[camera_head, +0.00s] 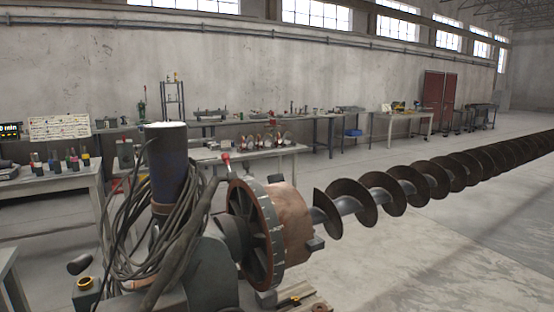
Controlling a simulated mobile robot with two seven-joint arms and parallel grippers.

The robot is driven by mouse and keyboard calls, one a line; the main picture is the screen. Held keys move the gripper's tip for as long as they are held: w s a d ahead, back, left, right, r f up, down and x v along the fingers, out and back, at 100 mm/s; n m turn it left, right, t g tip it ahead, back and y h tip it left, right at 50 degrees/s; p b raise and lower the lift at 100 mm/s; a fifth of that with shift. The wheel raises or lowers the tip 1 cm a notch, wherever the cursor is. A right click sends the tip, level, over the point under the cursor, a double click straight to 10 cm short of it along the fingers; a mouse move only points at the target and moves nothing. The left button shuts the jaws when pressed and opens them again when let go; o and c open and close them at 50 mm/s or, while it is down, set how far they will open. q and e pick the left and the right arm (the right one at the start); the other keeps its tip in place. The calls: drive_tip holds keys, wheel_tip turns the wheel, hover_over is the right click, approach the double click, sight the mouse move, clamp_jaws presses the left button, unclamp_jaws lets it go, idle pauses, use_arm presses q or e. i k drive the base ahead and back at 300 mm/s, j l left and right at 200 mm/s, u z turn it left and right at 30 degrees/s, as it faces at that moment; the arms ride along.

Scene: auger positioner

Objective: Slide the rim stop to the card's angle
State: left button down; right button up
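The positioner's round wheel (262,240) stands upright in the middle of the head view, with pale marks along its rim. A copper-brown drum (294,222) sits against its right side. I cannot tell which part is the rim stop. A white chart (60,127) stands at the back left; its writing is too small to read, and I cannot tell whether it is the card. Neither gripper shows.
A long auger (375,193) runs from the drum to the far right. A dark blue cylinder (168,165) draped with loose cables (128,215) stands left of the wheel. A bench (52,184) with bottles is at left; more benches line the wall. Floor at front right is clear.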

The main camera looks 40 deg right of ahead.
sight(246, 164)
drive_tip(key=l+z, duration=0.15)
drive_tip(key=z, duration=0.2)
drive_tip(key=l+z, duration=0.1)
drive_tip(key=z, duration=0.3)
drive_tip(key=i+l+z, duration=0.1)
drive_tip(key=z, duration=0.25)
